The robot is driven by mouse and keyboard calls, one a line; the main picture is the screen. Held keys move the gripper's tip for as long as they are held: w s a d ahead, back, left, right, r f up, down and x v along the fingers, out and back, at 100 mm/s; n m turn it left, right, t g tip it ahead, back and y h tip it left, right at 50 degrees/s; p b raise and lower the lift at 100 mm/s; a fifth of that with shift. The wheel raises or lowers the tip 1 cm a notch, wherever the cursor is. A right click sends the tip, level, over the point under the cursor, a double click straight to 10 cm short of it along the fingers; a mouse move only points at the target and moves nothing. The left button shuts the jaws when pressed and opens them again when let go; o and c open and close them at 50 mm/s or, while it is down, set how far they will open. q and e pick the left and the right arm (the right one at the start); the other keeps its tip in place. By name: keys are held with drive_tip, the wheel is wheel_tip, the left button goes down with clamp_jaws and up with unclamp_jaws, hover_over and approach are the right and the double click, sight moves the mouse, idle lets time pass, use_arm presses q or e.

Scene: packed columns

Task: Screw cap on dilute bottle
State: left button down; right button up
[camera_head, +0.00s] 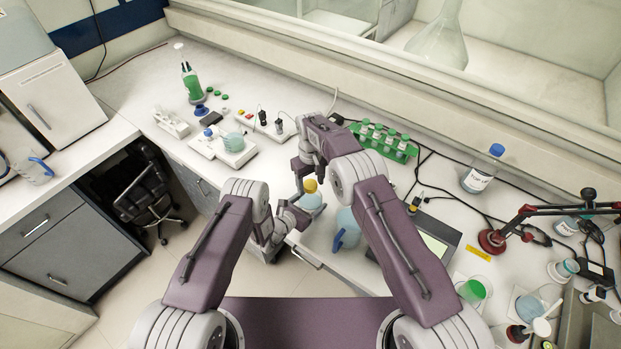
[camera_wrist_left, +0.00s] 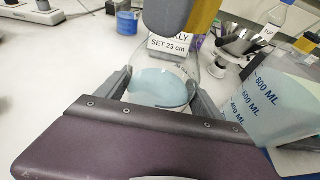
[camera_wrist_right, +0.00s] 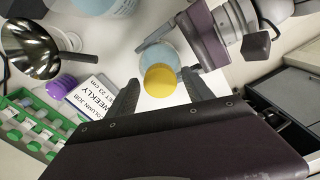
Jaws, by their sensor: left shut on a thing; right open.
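The dilute bottle (camera_head: 311,202) is clear with pale blue liquid and stands near the bench's front edge, its yellow cap (camera_head: 310,186) at the top. My left gripper (camera_head: 303,207) is shut on the bottle's body; the left wrist view shows the liquid (camera_wrist_left: 160,88) between its fingers. My right gripper (camera_head: 308,172) is open above. In the right wrist view the yellow cap (camera_wrist_right: 160,80) lies between the spread fingers, with the bottle (camera_wrist_right: 172,52) behind it. I cannot tell how tightly the cap sits.
A measuring jug (camera_head: 347,228) with a blue handle stands close on the right; its scale shows in the left wrist view (camera_wrist_left: 268,95). A boxed device (camera_head: 432,240) is at right.

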clamp_jaws()
drive_tip(key=shift+o, duration=0.6)
unclamp_jaws()
wheel_tip(320, 180, up, 12)
use_arm(q)
unclamp_jaws()
drive_tip(key=shift+s, duration=0.1)
